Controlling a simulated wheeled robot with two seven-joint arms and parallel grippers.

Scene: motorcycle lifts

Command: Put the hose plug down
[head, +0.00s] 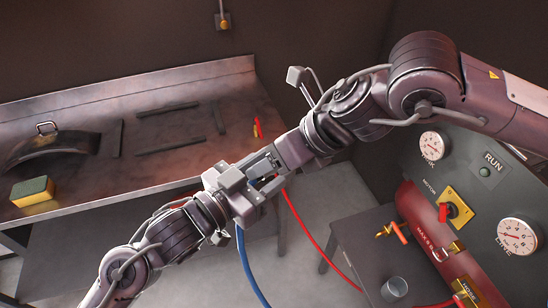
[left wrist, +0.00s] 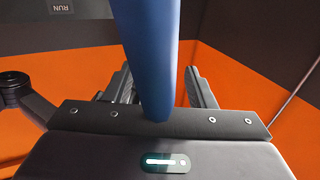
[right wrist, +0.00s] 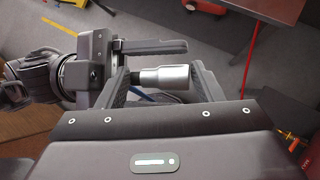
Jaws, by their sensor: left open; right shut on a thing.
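My right gripper (head: 272,167) is shut on a silver metal cylinder (right wrist: 168,78), apparently the hose plug, seen between its fingers in the right wrist view. A short dark stub shows at the plug's left end. My left gripper (head: 248,182) is open, close against the right gripper in the head view; it also shows at the upper left of the right wrist view (right wrist: 140,62). A blue hose (head: 247,265) hangs below the two grippers. In the left wrist view the blue hose (left wrist: 148,50) passes between the open fingers. In the head view the plug is mostly hidden by the grippers.
A metal workbench (head: 80,180) with a sponge (head: 33,192) and dark bars stands left. A red hose (head: 308,230) runs down right of the grippers. A dark table (head: 352,238) holds a grey cup (head: 394,289). A gauge panel (head: 475,205) and red tank (head: 415,215) stand right.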

